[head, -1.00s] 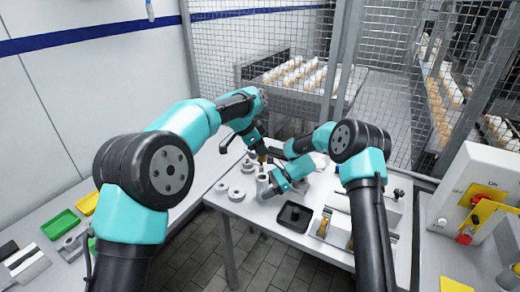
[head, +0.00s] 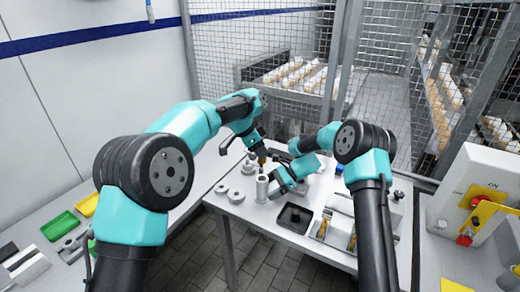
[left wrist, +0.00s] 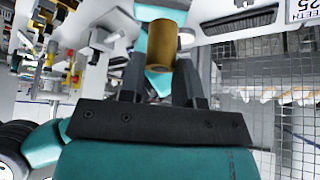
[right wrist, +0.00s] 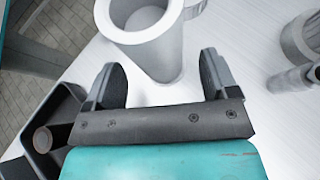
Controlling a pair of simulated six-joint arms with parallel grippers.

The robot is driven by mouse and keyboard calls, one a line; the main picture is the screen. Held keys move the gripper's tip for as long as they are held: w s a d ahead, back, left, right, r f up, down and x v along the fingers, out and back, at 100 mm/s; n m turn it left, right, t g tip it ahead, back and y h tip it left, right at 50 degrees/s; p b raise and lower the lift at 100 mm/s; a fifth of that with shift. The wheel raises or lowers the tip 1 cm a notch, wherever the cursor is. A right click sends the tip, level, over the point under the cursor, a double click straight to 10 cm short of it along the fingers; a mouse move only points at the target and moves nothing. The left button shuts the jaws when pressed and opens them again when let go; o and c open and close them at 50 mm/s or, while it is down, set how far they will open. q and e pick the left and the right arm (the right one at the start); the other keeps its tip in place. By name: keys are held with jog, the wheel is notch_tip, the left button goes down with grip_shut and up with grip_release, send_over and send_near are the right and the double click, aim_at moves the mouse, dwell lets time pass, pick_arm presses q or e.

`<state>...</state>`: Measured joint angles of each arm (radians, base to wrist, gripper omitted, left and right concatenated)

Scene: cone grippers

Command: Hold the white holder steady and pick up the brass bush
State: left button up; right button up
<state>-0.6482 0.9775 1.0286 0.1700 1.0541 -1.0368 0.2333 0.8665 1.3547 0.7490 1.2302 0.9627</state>
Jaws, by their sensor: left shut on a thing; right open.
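The white holder (head: 262,188) stands upright on the light table, its open top showing; in the right wrist view it is a hollow cup (right wrist: 150,45). My left gripper (head: 260,153) is shut on the brass bush (head: 262,160) and holds it above the holder, clear of the table. The bush shows between the fingers in the left wrist view (left wrist: 162,45). My right gripper (head: 275,184) is open just right of the holder. In the right wrist view its fingers (right wrist: 160,76) point at the holder, with visible gaps on both sides.
A black square tray (head: 295,217) lies close in front of the right gripper. Grey ring-shaped parts (head: 236,196) stand left of the holder. A fixture with brass parts (head: 340,225) is at the right. A mesh fence (head: 285,60) rises behind the table.

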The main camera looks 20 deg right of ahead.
jog(key=v, duration=0.9)
jog(key=shift+d+r, duration=0.15)
jog(key=shift+d, duration=0.2)
jog(key=shift+a, duration=0.1)
jog(key=x, duration=1.2)
jog(key=shift+d+r, duration=0.15)
jog(key=shift+d, duration=0.05)
jog(key=v, duration=1.1)
jog(key=shift+d, duration=0.15)
pick_arm(q)
jog(key=shift+f, duration=0.15)
pick_arm(e)
jog(key=x, duration=1.1)
jog(key=shift+a, duration=0.4)
pick_arm(q)
notch_tip(320, 180, down, 10)
jog(key=shift+r, duration=0.15)
pick_arm(e)
jog(key=shift+d, duration=0.1)
pick_arm(q)
jog(key=shift+a+r, duration=0.15)
jog(key=shift+r, duration=0.15)
